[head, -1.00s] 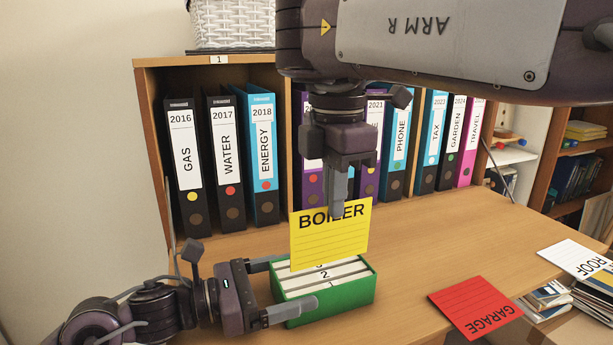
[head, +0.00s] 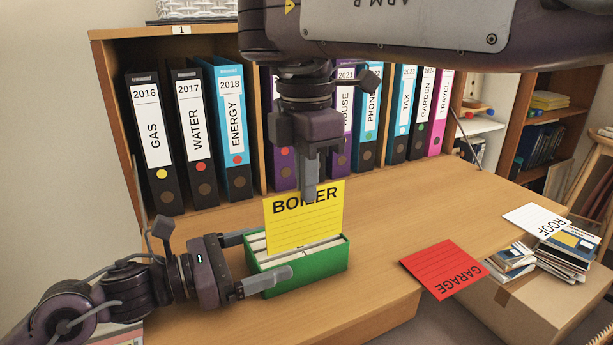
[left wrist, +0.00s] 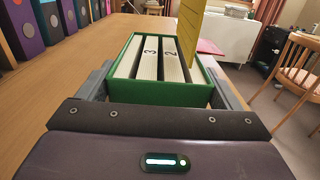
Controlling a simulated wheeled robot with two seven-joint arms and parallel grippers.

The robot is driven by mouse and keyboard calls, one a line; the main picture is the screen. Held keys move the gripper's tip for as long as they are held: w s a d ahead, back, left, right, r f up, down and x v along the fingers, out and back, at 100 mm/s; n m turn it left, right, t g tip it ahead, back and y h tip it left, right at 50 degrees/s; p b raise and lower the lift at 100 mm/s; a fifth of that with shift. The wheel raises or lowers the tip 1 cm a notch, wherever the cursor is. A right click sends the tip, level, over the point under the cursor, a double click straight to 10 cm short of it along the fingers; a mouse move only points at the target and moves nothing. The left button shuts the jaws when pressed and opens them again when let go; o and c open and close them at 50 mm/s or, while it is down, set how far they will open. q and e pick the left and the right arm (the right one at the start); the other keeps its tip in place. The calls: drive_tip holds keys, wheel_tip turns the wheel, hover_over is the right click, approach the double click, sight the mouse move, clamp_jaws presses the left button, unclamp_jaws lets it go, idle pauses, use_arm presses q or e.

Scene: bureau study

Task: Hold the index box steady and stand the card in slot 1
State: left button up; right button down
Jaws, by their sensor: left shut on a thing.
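The green index box (head: 310,267) stands on the desk. My left gripper (head: 256,262) is shut on it, one finger along each long side. The box also shows in the left wrist view (left wrist: 158,92), with white dividers numbered 3 and 2 inside. My right gripper (head: 310,178) is shut on the top edge of the yellow BOILER card (head: 305,222) and holds it upright over the box. In the left wrist view the card (left wrist: 188,30) is at the right side, beyond divider 2. I cannot tell whether its lower edge is inside the box.
A red GARAGE card (head: 442,268) lies at the desk's right front edge. Binders (head: 222,130) fill the shelf behind. The desk between box and red card is clear.

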drive_tip(key=shift+f, duration=2.85)
idle(2.1)
drive_tip(key=c, duration=1.7)
unclamp_jaws()
drive_tip(key=o, duration=0.6)
drive_tip(key=shift+c, duration=0.2)
drive_tip(key=shift+s+r, duration=0.1)
drive_tip(key=shift+r, duration=3.9)
